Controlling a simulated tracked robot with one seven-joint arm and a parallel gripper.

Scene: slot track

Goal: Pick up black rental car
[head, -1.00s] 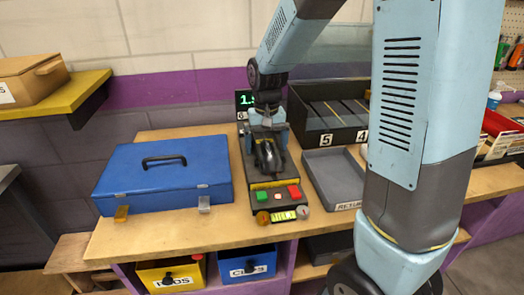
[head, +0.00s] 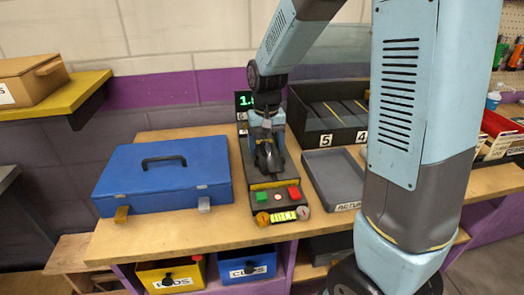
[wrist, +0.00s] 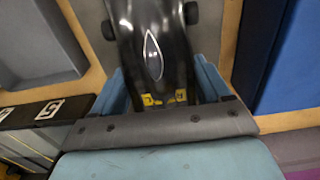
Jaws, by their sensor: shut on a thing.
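The black rental car (head: 268,155) is on the slot track's controller unit, below my gripper (head: 267,133). In the wrist view the car (wrist: 152,50) is glossy black with a pale pointed oval outline on top and yellow marks near my gripper. My gripper (wrist: 165,95) is shut on the car, with a blue finger on each side of its body. In the head view my gripper hides the car's rear part. I cannot tell whether the car touches the surface beneath it.
A blue case (head: 165,176) stands left of the controller unit (head: 283,205), which has green and red buttons. A grey tray (head: 333,178) is close on the right, with a dark numbered box (head: 325,105) behind. The front table edge is fairly clear.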

